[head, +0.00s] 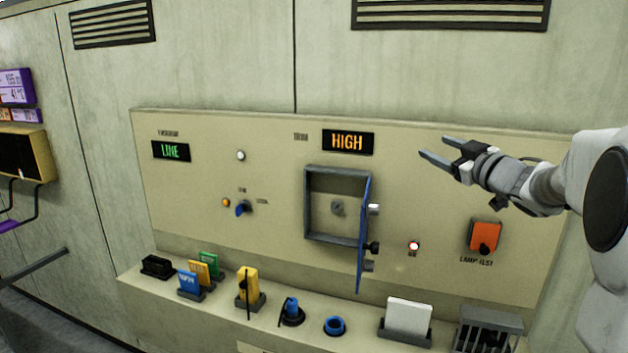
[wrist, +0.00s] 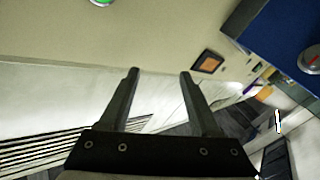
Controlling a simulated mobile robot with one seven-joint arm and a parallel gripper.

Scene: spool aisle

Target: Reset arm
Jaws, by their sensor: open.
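My gripper (head: 434,150) is at the right in the head view, in front of the upper right part of the cream control panel (head: 430,205). Its two fingers are apart with nothing between them. In the wrist view the open fingers (wrist: 159,72) point along the panel, and the space between them is empty. My gripper appears to touch nothing. My arm comes in from the right edge of the head view.
A small box (head: 308,205) on the panel has its blue door (head: 363,240) swung open outward, left of my gripper. An orange switch (head: 485,236) is below my arm. Several colored items, including a yellow one (head: 249,284), stand on the ledge (head: 215,311). A display (head: 347,141) reads HIGH.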

